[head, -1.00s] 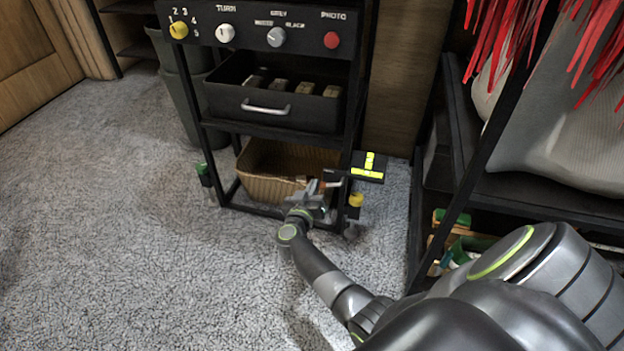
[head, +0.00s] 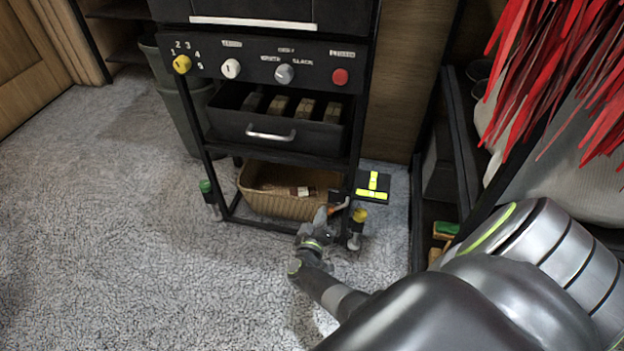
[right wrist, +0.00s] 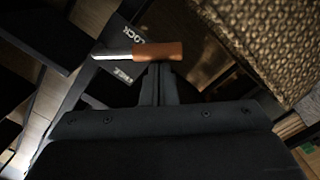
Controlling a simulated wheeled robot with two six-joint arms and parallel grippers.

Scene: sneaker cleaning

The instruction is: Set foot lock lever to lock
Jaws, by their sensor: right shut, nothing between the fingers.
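The foot lock lever (head: 340,206) has an orange grip and sits low on the cart's right front leg. In the right wrist view the lever (right wrist: 158,50) has a metal rod running left from the grip. A LOCK label (right wrist: 132,34) is above the rod and a FREE label (right wrist: 123,74) is below it. My right gripper (head: 320,216) is shut and empty beside the lever. In the right wrist view its fingertips (right wrist: 159,68) are right at the underside of the orange grip; I cannot tell whether they touch. My left gripper is not in view.
A woven basket (head: 268,206) sits on the cart's bottom shelf behind my gripper. A black pedal with yellow marks (head: 373,186) is to the right. Yellow (head: 360,215) and green (head: 205,186) knobs are on the front legs. Open carpet (head: 130,250) lies left.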

